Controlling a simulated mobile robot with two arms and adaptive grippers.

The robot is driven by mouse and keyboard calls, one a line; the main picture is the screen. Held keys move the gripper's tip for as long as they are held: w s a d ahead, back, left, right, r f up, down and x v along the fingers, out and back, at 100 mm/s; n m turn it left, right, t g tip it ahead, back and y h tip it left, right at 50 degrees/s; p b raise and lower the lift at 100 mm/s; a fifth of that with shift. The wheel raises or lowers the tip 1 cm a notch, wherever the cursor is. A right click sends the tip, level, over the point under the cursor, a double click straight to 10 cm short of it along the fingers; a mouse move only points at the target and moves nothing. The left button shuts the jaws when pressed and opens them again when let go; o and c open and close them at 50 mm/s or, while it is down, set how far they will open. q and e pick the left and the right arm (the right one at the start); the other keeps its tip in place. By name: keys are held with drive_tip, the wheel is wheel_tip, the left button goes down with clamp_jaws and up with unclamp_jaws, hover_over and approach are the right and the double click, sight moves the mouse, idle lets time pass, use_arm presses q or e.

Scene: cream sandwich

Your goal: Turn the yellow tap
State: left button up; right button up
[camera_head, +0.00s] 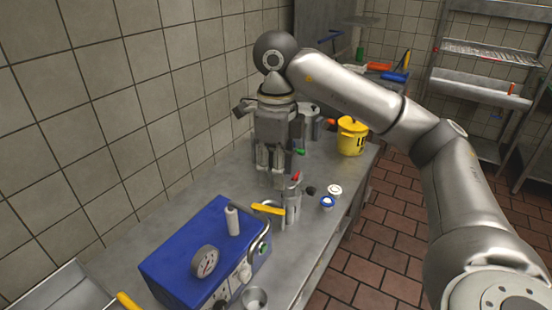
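A yellow lever handle (267,209), which looks like the tap handle, sticks out beside a grey metal cylinder with a red top (292,204) on the counter. Another yellow bar (128,302) shows at the bottom left edge, partly cut off; I cannot tell which one is the task's tap. My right gripper (275,175) points down above the counter, behind and above the lever handle, apart from it in the picture. Its fingers are small and overlap things behind, so their opening is unclear. My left gripper is not in view.
A blue box with a gauge (185,257) stands at the front of the metal counter (150,215). A yellow bucket (352,137) stands toward the far end. Two small round lids, one white (335,190) and one blue (327,202), lie near the right edge. A tiled wall borders the left.

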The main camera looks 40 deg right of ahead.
drive_tip(key=shift+r, duration=1.25)
